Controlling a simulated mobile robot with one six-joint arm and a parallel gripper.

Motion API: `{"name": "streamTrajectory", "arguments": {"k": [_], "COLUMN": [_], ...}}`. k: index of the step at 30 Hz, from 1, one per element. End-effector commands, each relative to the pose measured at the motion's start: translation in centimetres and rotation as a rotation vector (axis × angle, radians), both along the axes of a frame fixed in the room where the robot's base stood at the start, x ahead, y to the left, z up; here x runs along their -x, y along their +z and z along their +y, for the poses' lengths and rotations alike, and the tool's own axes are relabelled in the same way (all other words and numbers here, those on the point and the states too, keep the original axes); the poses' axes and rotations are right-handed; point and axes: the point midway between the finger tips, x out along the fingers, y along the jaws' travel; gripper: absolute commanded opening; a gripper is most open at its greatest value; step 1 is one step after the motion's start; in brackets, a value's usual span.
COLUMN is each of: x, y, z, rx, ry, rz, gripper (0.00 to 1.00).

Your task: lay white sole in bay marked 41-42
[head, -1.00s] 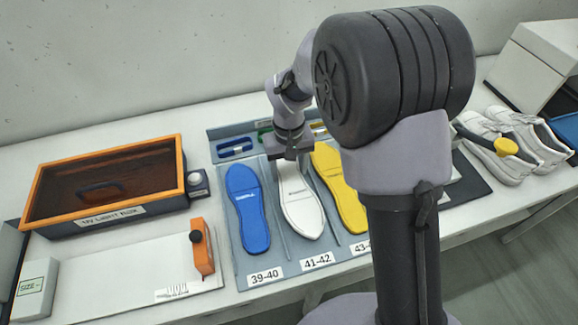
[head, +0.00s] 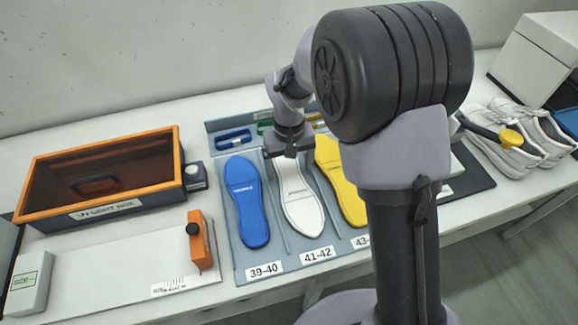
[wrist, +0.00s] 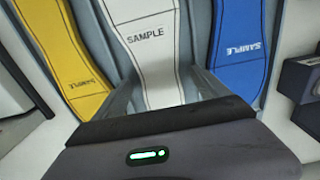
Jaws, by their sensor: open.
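The white sole (head: 299,200) lies flat in the middle bay of the blue-grey tray (head: 228,250), above the label 41-42 (head: 318,254). It reads SAMPLE and also shows in the wrist view (wrist: 148,50). My gripper (head: 291,152) is over the sole's far end, which it partly hides in the head view. In the wrist view my gripper (wrist: 162,92) is open, with one finger on each side of the sole. Whether the fingers touch it I cannot tell.
The blue sole (head: 247,205) lies in the 39-40 bay on the left, and the yellow sole (head: 342,185) on the right, partly behind my arm. The orange-rimmed UV light box (head: 100,210) stands at left. White shoes (head: 510,140) sit at far right.

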Motion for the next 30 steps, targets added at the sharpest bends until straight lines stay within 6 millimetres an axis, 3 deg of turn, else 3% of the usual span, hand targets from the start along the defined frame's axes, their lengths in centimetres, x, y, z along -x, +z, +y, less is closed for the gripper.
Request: {"name": "streamTrajectory", "arguments": {"k": [9,15,20,30], "x": [-0.1,-0.1,-0.1,-0.1], "y": [10.8,15.4,16.6,16.6], "z": [0.0,0.0,0.0,0.0], "rx": [-0.001,-0.001,-0.001,-0.001], "ry": [0.001,0.001,0.000,0.000], "rz": [-0.006,-0.003,-0.002,-0.002], "gripper": [0.85,0.85,0.85,0.85]}}
